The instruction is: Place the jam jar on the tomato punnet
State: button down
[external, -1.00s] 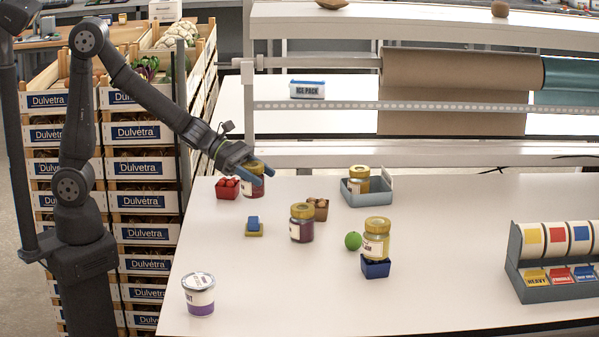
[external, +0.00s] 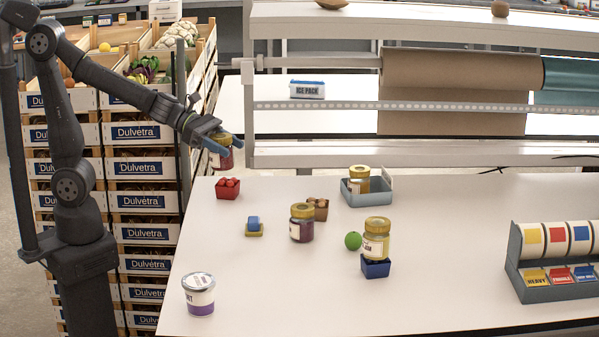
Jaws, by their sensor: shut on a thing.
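My gripper (external: 217,144) is shut on a gold-lidded jar with dark red contents, the jam jar (external: 222,158). It holds the jar upright or nearly so, raised above the table's back left part. The tomato punnet (external: 228,190), a small red box with red tomatoes on top, stands on the table. In the picture the held jar is above the punnet and slightly to its left, with a gap between them. Part of the jar's lid and side is hidden by the fingers.
Another dark red jar (external: 302,224) stands mid-table beside a brown punnet (external: 317,208). A yellow jar (external: 376,240) sits on a blue punnet (external: 375,268). A grey tray (external: 381,195) holds a jar. A blue-and-yellow block (external: 254,227), green ball (external: 353,241) and white tub (external: 199,294) stand apart.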

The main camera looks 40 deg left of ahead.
jog(key=a+r, duration=0.2)
jog(key=a, duration=0.3)
send_over(232, 182)
notch_tip(232, 182, down, 7)
jog(key=shift+f, duration=2.2)
jog(key=shift+f, duration=0.1)
jog(key=c, duration=0.6)
grip_release()
jog(key=shift+a+r, duration=0.2)
jog(key=shift+a, duration=0.05)
jog(key=v, duration=1.1)
jog(key=shift+s+r, duration=0.2)
jog(key=shift+r, duration=0.1)
